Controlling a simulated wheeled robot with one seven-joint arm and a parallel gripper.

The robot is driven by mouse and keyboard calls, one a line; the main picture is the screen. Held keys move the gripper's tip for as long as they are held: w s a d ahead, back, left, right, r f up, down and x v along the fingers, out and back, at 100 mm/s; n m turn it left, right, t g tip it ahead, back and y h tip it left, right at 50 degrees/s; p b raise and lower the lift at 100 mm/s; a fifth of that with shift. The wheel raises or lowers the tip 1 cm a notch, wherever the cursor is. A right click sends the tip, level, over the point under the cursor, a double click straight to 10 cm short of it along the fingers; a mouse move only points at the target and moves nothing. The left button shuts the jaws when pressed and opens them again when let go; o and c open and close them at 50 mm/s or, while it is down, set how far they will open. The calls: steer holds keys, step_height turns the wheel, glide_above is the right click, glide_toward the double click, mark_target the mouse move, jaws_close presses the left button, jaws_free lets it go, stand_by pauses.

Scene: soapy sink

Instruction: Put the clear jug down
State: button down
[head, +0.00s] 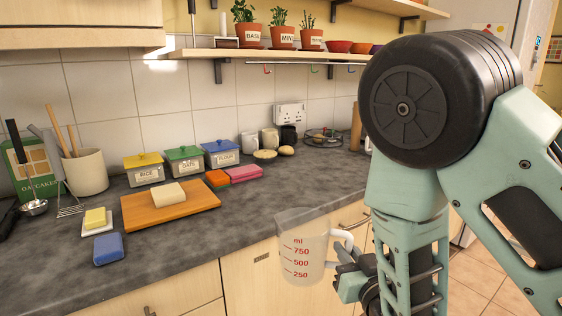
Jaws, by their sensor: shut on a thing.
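The clear jug (303,250) is a see-through measuring jug with red ml marks and a pale handle on its right side. It appears roughly upright, in front of the cabinet doors and near the counter's front edge. My gripper (348,262) is at its right side, shut on the jug around the handle. The exact grip of the fingertips is partly hidden. The grey counter (165,240) is behind and to the left of the jug. I cannot tell whether the jug overlaps the counter edge; no support shows under it.
A wooden board (140,216) with a pale block on it lies on the counter. A blue sponge (108,249), a yellow block (95,218) and red and pink blocks (243,174) lie near it. Tins, mugs and a utensil pot (86,172) stand behind.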

steer(key=s+d+f+m+h, duration=0.1)
steer(key=s+d+f+h, duration=0.1)
steer(key=d+f, duration=0.7)
steer(key=s+d+f+m+h, duration=0.1)
steer(key=s+d+f+h, duration=0.1)
steer(key=d+f, duration=0.8)
step_height(320, 180, down, 3)
steer(key=shift+s+r, duration=0.1)
steer(key=shift+s, duration=0.75)
steer(key=shift+r, duration=0.1)
steer(key=shift+m+t, duration=0.3)
steer(key=shift+w+a+r+p, duration=0.1)
steer(key=shift+r+p, duration=0.85)
steer(key=shift+r, duration=0.2)
steer(key=shift+w+r+p, duration=0.1)
steer(key=shift+r+p, duration=0.85)
steer(key=shift+r, duration=0.2)
steer(key=shift+f+h, duration=0.1)
steer(key=shift+h, duration=0.3)
